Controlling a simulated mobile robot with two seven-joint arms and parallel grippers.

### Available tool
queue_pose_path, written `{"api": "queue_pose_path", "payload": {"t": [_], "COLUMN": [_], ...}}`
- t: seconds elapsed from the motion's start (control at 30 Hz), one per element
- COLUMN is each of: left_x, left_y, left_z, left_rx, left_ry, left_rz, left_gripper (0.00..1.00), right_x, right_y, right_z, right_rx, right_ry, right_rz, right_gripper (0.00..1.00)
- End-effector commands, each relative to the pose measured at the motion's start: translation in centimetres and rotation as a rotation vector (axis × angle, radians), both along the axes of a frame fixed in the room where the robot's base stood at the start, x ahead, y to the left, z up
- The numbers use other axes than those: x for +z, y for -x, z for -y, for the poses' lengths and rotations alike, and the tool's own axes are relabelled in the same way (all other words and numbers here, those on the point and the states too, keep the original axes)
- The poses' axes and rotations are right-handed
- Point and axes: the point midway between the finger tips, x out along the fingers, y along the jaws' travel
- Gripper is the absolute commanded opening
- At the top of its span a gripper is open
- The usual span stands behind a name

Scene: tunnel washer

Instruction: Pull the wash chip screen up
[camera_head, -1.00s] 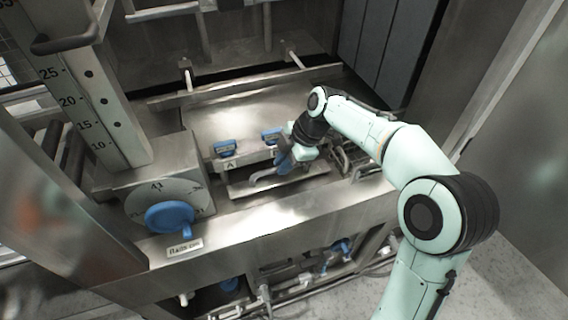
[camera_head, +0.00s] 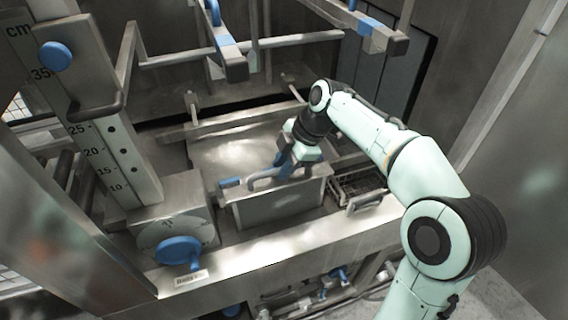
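My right gripper (camera_head: 285,170), with blue fingers, reaches down from the right and appears shut on the handle; the exact finger contact is partly hidden. My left gripper is not in view.
A wire basket (camera_head: 362,187) with a metal handle sits right of the screen. A blue knob (camera_head: 180,252) and a centimetre scale post (camera_head: 112,160) stand at left. Metal bars with blue parts (camera_head: 228,55) hang above.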

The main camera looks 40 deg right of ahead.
Motion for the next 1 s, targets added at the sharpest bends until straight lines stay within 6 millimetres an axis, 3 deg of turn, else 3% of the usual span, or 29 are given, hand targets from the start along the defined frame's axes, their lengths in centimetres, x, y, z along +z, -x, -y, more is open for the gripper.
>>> {"api": "queue_pose_path", "payload": {"t": [0.33,0.8,1.0], "left_x": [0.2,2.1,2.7], "left_y": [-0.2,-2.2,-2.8], "left_z": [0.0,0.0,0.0], "left_rx": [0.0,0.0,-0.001], "left_ry": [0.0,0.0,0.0], "left_rz": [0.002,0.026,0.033], "left_gripper": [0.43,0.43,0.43], "right_x": [1.1,10.1,11.9], "right_y": [0.3,3.0,3.7], "right_z": [0.4,3.4,4.1], "right_rx": [-0.001,-0.001,-0.001], "right_ry": [0.0,0.0,-0.001], "right_rz": [0.002,0.005,0.002], "right_gripper": [0.27,0.27,0.27]}}
